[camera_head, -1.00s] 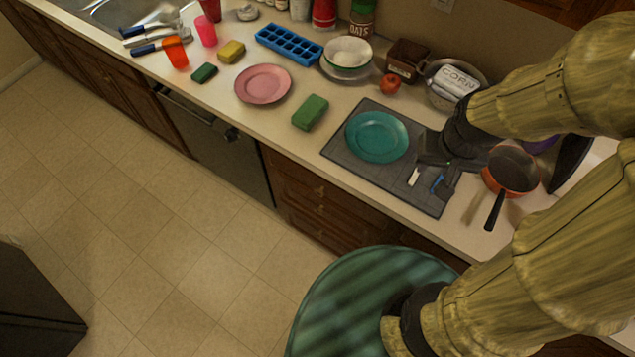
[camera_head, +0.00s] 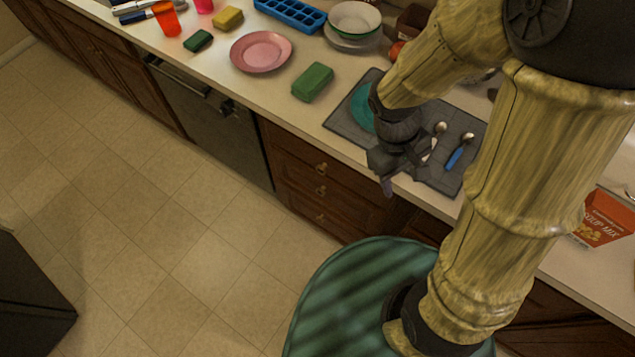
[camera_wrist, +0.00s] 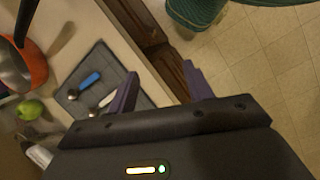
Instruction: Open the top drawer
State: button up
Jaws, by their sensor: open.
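The top drawer (camera_head: 314,166) is the uppermost of a stack of brown wooden drawers under the counter in the head view. It appears shut and has a small brass knob (camera_head: 321,168). My gripper (camera_head: 386,184) is to the right of the knob, at the counter's front edge above the drying mat's near side. In the wrist view my gripper (camera_wrist: 160,90) shows two purple fingers spread apart with nothing between them. Brown cabinet wood (camera_wrist: 166,62) shows beyond the fingers. The drawer knobs cannot be made out in the wrist view.
A grey mat (camera_head: 352,128) holds a teal plate (camera_head: 362,108) and spoons, including a blue-handled one (camera_head: 456,157). A green sponge (camera_head: 313,82) and pink plate (camera_head: 261,52) lie left. A dishwasher (camera_head: 210,115) adjoins the drawers. Floor in front (camera_head: 200,240) is clear.

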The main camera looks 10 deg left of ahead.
jog(key=a+f+n+t+h+b, duration=0.1)
jog(key=a+f+n+h+b, duration=0.1)
jog(key=f+n+h+b, duration=0.3)
jog(key=a+f+n+t+h+b, duration=0.1)
jog(key=a+f+n+b, duration=0.25)
jog(key=f, duration=0.25)
jog(key=n+t+y+b, duration=0.2)
jog(key=n+t+b, duration=1.3)
jog(key=t+b, duration=0.1)
send_near(320, 172)
jog(key=v, duration=0.9)
jog(key=shift+w+d+r, duration=0.2)
jog(key=shift+w+r, duration=0.05)
jog(key=shift+r, duration=0.1)
jog(key=x, duration=0.8)
jog(key=b+x, duration=0.1)
jog(key=x, duration=0.8)
jog(key=shift+w+f, duration=0.2)
jog(key=shift+f, duration=0.05)
jog(key=shift+c, duration=0.4)
grip_shut()
